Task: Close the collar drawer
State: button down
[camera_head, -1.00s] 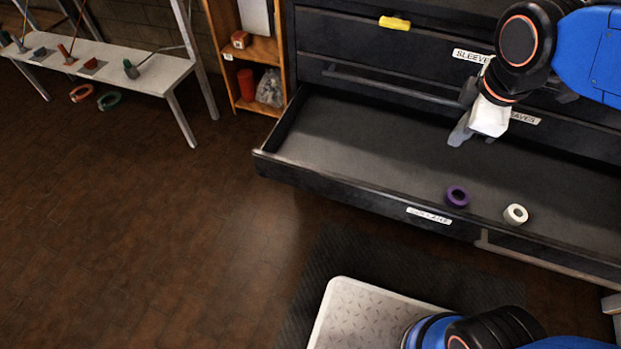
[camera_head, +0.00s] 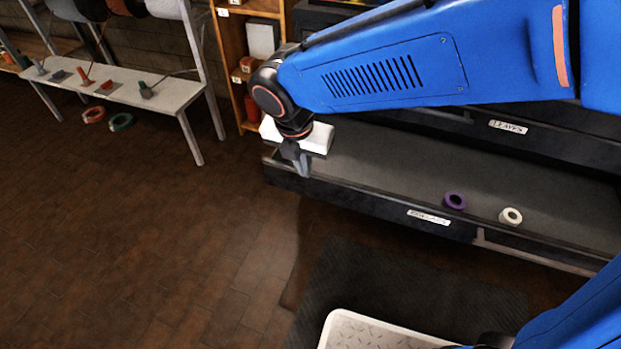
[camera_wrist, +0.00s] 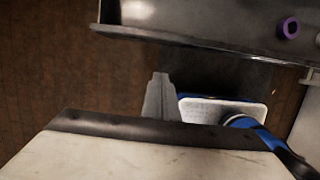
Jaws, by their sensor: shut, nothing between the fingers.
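The collar drawer (camera_head: 350,199) is a wide black drawer pulled out from a dark cabinet, with a white label on its front. A purple ring (camera_head: 455,201) and a white ring (camera_head: 511,216) lie in it toward the right. My gripper (camera_head: 303,172) is shut and empty, pointing down at the drawer's left front end. In the head view it overlaps the front edge; I cannot tell if it touches. In the wrist view the drawer's front (camera_wrist: 200,43) runs across the top, and my gripper (camera_wrist: 160,78) shows below it, apart from it in the picture. My arm hides part of the cabinet.
A drawer labelled LEAVES (camera_head: 507,127) is above, apparently shut. A wooden shelf (camera_head: 236,60) stands left of the cabinet. A white bench (camera_head: 130,95) with tools is at the far left. The brown floor (camera_head: 150,240) before them is clear; a dark mat (camera_head: 390,290) lies in front.

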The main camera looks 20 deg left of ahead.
aim_at(313, 175)
jog(key=x, duration=0.3)
jog(key=w+x, duration=0.1)
jog(key=x, duration=0.3)
jog(key=w+x, duration=0.1)
jog(key=x, duration=0.2)
jog(key=shift+w, duration=0.95)
jog(key=shift+w, duration=0.1)
jog(key=w+d, duration=0.1)
jog(key=w, duration=2.7)
jog(key=shift+w, duration=0.25)
